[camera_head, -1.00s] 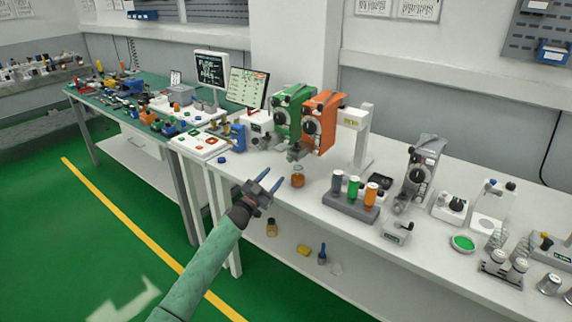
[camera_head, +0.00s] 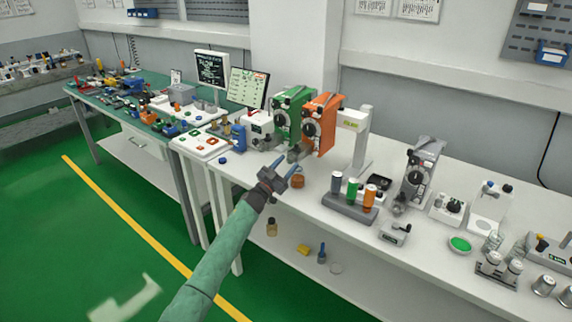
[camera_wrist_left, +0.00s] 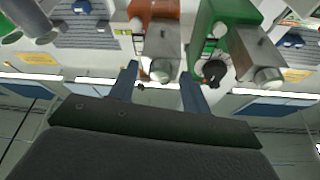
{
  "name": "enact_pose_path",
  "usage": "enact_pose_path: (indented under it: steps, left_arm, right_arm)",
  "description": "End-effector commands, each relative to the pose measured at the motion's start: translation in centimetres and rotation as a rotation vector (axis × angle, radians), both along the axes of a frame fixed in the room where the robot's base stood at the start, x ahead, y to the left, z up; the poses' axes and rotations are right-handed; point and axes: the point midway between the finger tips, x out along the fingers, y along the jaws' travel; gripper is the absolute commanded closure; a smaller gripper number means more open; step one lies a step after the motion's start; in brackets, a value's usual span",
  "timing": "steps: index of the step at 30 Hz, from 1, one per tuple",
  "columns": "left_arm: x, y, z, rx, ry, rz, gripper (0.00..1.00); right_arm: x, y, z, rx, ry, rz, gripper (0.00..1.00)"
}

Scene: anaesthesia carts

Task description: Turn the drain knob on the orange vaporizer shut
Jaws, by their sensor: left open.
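The orange vaporizer (camera_head: 326,112) stands mounted beside the green vaporizer (camera_head: 283,118) on the white bench. My left gripper (camera_head: 287,165) is open, just in front of and below the orange vaporizer's lower front. In the left wrist view the orange body (camera_wrist_left: 153,12) is at the top, with a grey drain block below it. A pale round drain knob (camera_wrist_left: 160,72) shows near the gap between the blue fingertips. The left gripper (camera_wrist_left: 160,80) holds nothing, and I cannot tell whether a finger touches the knob. The right gripper is not in view.
A rack with coloured bottles (camera_head: 350,205) and a grey vaporizer (camera_head: 423,165) stand to the right. A white control panel (camera_head: 201,144) lies to the left.

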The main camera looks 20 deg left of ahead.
Motion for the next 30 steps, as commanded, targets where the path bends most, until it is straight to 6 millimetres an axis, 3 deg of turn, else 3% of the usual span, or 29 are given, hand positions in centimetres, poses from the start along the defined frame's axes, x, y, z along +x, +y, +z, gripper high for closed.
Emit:
enact_pose_path:
  steps: [8, 15, 26, 30]
  left_arm:
    - [0.1, 0.0, 0.0, 0.000, 0.000, 0.000, 0.52]
    - [0.1, 0.0, 0.0, 0.000, 0.000, 0.000, 0.97]
    - [0.1, 0.1, -0.1, 0.053, -0.018, 0.003, 0.97]
    - [0.2, 0.2, -0.1, 0.127, -0.046, 0.006, 0.97]
  right_arm:
    - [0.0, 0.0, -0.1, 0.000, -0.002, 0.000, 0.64]
    - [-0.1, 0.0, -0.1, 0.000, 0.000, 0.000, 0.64]
    - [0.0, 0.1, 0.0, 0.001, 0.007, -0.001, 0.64]
    - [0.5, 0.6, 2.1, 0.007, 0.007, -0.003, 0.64]
